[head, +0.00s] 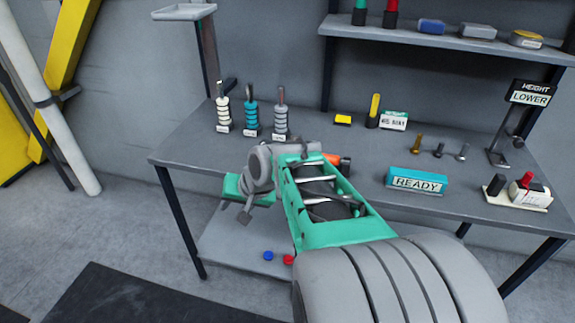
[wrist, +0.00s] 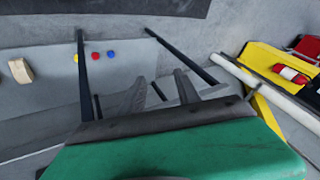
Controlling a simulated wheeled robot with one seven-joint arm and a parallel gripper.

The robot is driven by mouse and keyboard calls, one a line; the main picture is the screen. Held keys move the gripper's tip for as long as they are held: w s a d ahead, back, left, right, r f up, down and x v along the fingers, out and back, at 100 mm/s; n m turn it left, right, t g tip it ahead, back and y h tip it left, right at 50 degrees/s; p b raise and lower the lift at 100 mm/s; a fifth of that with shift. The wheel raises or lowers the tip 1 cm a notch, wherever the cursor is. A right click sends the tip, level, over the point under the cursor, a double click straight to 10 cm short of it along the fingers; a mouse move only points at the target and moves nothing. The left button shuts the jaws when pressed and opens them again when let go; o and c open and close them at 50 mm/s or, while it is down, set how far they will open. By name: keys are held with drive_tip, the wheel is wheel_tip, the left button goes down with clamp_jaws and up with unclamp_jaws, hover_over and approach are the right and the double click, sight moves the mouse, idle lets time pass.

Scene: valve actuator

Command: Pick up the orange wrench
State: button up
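My gripper (head: 234,212) hangs off the front left edge of the workbench, below its top, with the green hand beside the grey wrist joint. In the wrist view its two dark fingers (wrist: 160,82) stand apart with nothing held between them. An orange piece with a dark end (head: 333,158) lies on the bench just behind my green forearm. The forearm hides part of it, so I cannot tell whether it is the orange wrench. No other orange wrench shows in either view.
The grey workbench (head: 185,145) holds three labelled stacks (head: 251,115) at left, a teal READY box (head: 417,181), several bolts (head: 438,150) and a LOWER sign (head: 530,97). A shelf (head: 400,32) hangs above. Blue and red buttons (head: 268,256) show below.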

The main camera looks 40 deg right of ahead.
drive_tip(key=w+d+f+m+t+b, duration=0.2)
drive_tip(key=d+m, duration=0.2)
drive_tip(key=d, duration=0.3)
drive_tip(key=w+d+f+m+t+b, duration=0.1)
drive_tip(key=w+d+m+t, duration=0.1)
drive_tip(key=d+m, duration=0.35)
drive_tip(key=s+d+m+t+h, duration=0.1)
drive_tip(key=d+m, duration=0.1)
drive_tip(key=d, duration=0.3)
drive_tip(key=s+d+r+m+t+b, duration=0.1)
drive_tip(key=d+m+t, duration=0.1)
drive_tip(key=d, duration=0.3)
drive_tip(key=s+d+r+m+t+h+b, duration=0.1)
drive_tip(key=s+d+m, duration=0.1)
drive_tip(key=d, duration=0.3)
drive_tip(key=shift+s+d+r+h, duration=0.1)
drive_tip(key=shift+d+r+h, duration=0.1)
drive_tip(key=shift+h, duration=0.1)
drive_tip(key=x, duration=0.6)
drive_tip(key=shift+w+a+r, duration=0.1)
drive_tip(key=shift+w+a, duration=0.05)
drive_tip(key=shift+w, duration=0.55)
drive_tip(key=shift+c, duration=0.6)
clamp_jaws()
